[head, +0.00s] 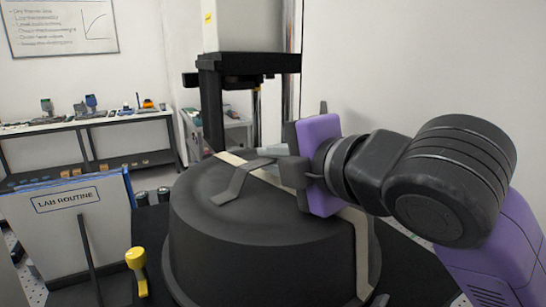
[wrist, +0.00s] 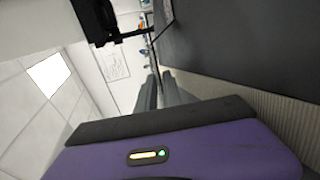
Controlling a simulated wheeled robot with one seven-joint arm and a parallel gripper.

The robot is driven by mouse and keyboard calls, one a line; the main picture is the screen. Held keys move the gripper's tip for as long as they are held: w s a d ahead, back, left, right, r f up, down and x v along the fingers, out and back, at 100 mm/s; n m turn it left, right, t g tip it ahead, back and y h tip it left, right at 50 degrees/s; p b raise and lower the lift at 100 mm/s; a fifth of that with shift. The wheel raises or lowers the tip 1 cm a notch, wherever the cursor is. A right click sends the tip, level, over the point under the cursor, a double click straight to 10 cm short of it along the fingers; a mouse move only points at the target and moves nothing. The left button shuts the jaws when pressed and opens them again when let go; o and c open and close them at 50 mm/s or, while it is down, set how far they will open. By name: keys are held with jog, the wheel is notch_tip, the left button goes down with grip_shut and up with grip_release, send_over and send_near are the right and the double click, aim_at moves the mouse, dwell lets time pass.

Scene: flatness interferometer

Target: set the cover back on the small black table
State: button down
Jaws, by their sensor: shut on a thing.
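The cover (head: 255,245) is a large round black drum-like lid with a beige strap across its top and a grey bent handle (head: 243,180). It sits low in front of me in the head view, over the small black table (head: 410,270); whether it rests on the table or hangs just above it I cannot tell.
A yellow-knobbed lever (head: 136,262) stands left of the cover. A "LAB ROUTINE" board (head: 70,215) is farther left, with dark cylinders (head: 153,196) beside it. A black instrument stand (head: 210,105) rises behind. A bench (head: 90,122) with small items lines the back left wall.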

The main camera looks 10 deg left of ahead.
jog(key=shift+f+b, duration=0.4)
jog(key=shift+f, duration=0.05)
dwell(0.8)
jog(key=c, duration=1.4)
grip_release()
jog(key=shift+f, duration=0.1)
jog(key=shift+b+v, duration=0.75)
jog(key=shift+v, duration=3.2)
